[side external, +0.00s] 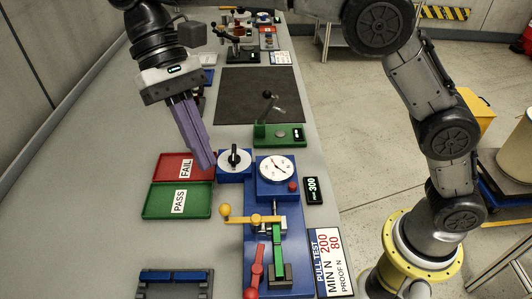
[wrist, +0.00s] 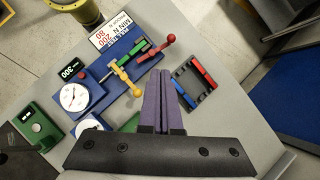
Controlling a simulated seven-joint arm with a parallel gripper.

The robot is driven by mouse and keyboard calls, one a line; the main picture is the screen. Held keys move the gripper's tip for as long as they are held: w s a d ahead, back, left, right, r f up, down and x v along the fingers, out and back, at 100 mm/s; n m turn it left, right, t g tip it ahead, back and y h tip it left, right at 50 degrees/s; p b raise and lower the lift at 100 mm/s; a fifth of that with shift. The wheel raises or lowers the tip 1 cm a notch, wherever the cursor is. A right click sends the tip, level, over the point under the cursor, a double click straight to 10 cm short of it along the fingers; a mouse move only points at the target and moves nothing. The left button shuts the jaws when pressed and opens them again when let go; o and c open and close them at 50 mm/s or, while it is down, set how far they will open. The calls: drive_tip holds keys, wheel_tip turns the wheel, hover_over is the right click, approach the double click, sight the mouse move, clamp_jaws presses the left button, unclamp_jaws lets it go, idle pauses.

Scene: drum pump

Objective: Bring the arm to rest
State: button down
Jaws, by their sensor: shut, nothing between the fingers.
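My gripper (side external: 207,165) has purple fingers and is shut with nothing between them. In the side view it hangs at the left, fingers pointing down and a little right, and its tips appear over the right edge of the red FAIL tray (side external: 170,169). I cannot tell its exact height or whether it touches anything. In the wrist view the closed fingers (wrist: 160,75) point toward the area between the blue pull tester (wrist: 117,98) and the dark rack (wrist: 207,76).
The blue pull tester (side external: 236,201) with gauge, yellow and red handles stands right of the green PASS tray (side external: 150,201). A green lever block (side external: 262,141) is behind it. The dark rack (side external: 150,285) lies at the front. A black mat (side external: 245,85) is bare.

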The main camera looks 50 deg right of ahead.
drive_tip(key=s+d+r+m+t+y, duration=0.1)
drive_tip(key=s+d+r+t, duration=0.25)
drive_tip(key=d, duration=0.55)
drive_tip(key=s+d+r+m+t+y, duration=0.15)
drive_tip(key=s+d+r, duration=0.25)
drive_tip(key=d, duration=0.5)
drive_tip(key=s+d+f+n+t+h, duration=0.2)
drive_tip(key=s+d+f+t, duration=0.5)
drive_tip(key=d+f, duration=0.4)
wheel_tip(320, 180, down, 2)
drive_tip(key=shift+s+f+h, duration=0.1)
drive_tip(key=shift+s+h, duration=0.2)
drive_tip(key=shift+h, duration=0.35)
drive_tip(key=shift+n, duration=0.45)
